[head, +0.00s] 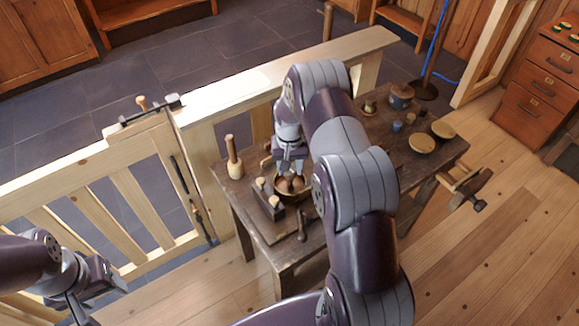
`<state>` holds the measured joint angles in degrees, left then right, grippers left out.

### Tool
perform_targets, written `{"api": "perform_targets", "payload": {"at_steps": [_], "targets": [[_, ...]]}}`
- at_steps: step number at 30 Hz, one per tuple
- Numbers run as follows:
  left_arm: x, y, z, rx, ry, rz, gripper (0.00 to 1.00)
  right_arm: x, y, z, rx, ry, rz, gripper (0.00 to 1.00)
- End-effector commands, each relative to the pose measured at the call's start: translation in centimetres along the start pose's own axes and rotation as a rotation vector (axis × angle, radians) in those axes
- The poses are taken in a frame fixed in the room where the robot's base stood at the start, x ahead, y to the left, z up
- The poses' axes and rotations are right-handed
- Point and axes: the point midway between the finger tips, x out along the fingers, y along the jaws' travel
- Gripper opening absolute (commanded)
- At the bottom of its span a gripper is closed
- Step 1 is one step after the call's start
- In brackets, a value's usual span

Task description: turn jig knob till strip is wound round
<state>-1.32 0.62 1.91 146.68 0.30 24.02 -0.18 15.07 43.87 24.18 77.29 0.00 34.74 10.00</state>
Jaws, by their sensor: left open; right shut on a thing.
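My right gripper (290,178) reaches down over the near left part of the dark wooden workbench. It is shut on what looks like the jig knob, mostly hidden by the fingers. My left gripper (97,292) is open and empty at the lower left, away from the bench.
A wooden mallet (234,160) stands at the bench's left corner. Round wooden discs (422,143), a lidded pot (401,95) and small cups (397,126) are at the right. A pale wooden railing and gate (150,135) run behind. My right arm hides the bench's middle.

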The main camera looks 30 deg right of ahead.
Motion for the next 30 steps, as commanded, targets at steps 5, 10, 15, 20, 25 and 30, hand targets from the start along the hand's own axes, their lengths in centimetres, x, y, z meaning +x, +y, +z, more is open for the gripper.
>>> {"api": "perform_targets", "payload": {"at_steps": [5, 10, 15, 20, 25, 30], "targets": [[0.21, 0.00, 0.03, 0.000, 0.000, 0.000, 0.57, -0.18, 0.04, -0.24, 0.165, 0.007, -0.002, 0.13], [0.37, 0.00, 0.04, 0.000, 0.000, 0.000, 0.57, -0.20, 0.08, -0.25, 0.326, 0.008, -0.002, 0.13], [0.49, 0.00, 0.06, 0.000, 0.000, 0.000, 0.57, -0.25, 0.12, -0.28, 0.487, 0.009, -0.004, 0.13], [0.59, 0.00, 0.07, 0.000, 0.000, 0.000, 0.57, -0.26, 0.15, -0.27, 0.635, 0.010, -0.005, 0.13], [0.66, 0.00, 0.08, 0.000, 0.000, 0.000, 0.57, -0.26, 0.18, -0.25, 0.772, 0.009, -0.005, 0.13], [0.71, 0.00, 0.08, 0.000, 0.000, 0.000, 0.57, -0.26, 0.21, -0.22, 0.882, 0.009, -0.006, 0.13]]}}
